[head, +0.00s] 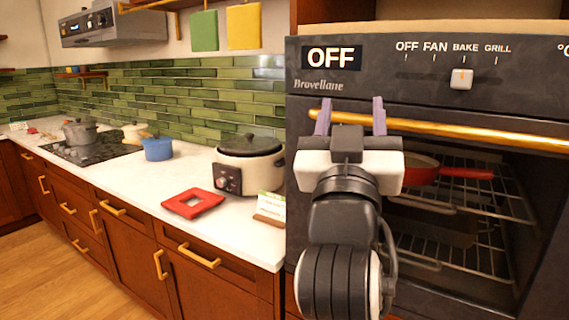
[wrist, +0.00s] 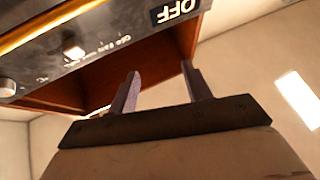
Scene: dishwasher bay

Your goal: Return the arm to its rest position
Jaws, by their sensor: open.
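My gripper (head: 350,116) is in front of the oven (head: 420,90) in the head view, its two pale fingers pointing up and standing apart with nothing between them. The fingertips overlap the left end of the gold oven handle (head: 460,134) in the picture; I cannot tell whether they touch it. In the wrist view my gripper (wrist: 160,88) is open and empty, with the oven's control panel and OFF display (wrist: 174,10) beyond it. My arm hides part of the oven's left side.
A red pan (head: 420,172) is on a rack inside the oven. To the left, a white counter (head: 150,195) holds a slow cooker (head: 248,165), a red trivet (head: 194,203), a small card (head: 270,208), a blue pot (head: 157,149) and a hob (head: 92,150). Wooden floor lies at lower left.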

